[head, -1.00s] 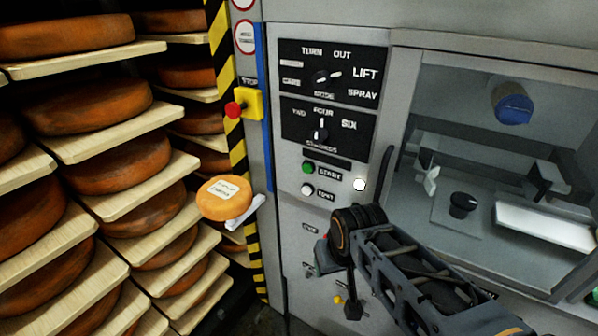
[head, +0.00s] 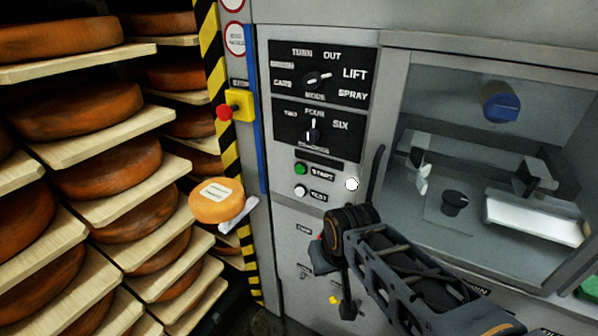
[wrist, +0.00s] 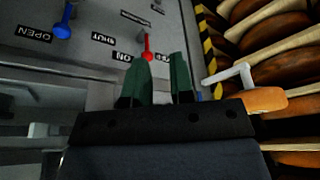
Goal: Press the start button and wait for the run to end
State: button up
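The green start button (head: 300,169) is on the grey machine's front, left of its START label, with a white test button (head: 300,191) below it. A round white lamp (head: 352,184) is to their right and looks bright. My arm reaches in from the lower right in the head view, its wrist below and right of the buttons. In the wrist view my gripper (wrist: 160,80) has two green fingers apart with nothing between them. They face the lower panel with a red lever (wrist: 147,52) and a blue lever (wrist: 63,29). The start button is outside the wrist view.
A mode knob (head: 313,82) and a strokes knob (head: 313,134), pointing at FOUR, are above. A red stop button (head: 223,112) on a yellow box is left. Cheese shelves fill the left; a windowed chamber is right.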

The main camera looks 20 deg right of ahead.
grip_shut()
dwell(1.1)
